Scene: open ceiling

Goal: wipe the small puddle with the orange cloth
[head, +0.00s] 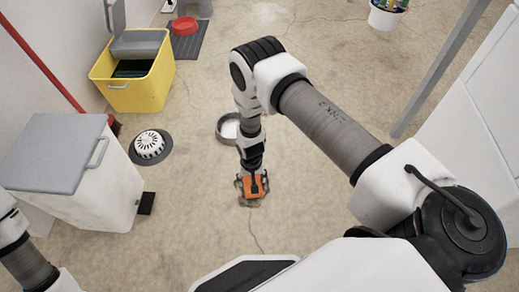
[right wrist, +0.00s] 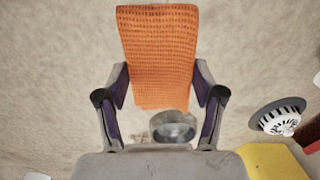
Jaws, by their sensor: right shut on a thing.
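My right gripper (head: 252,190) points down over the concrete floor and is shut on the orange cloth (head: 255,182). In the right wrist view the fingers (right wrist: 160,88) grip the cloth (right wrist: 155,45) from both sides, and it spreads flat out ahead of them. I cannot tell whether the cloth touches the floor. A pale, shiny patch (head: 268,12) lies on the floor at the top of the head view, far beyond the gripper; I cannot tell if it is the puddle. Part of my left arm shows at the left edge, but its gripper does not.
A round metal bowl (head: 226,135) sits just beyond my right gripper. A white slotted dome on a dark disc (head: 150,146), a grey-lidded white bin (head: 60,155) and a yellow bin (head: 145,88) stand left. A red bowl (head: 185,26) and a white bucket (head: 383,19) are farther off.

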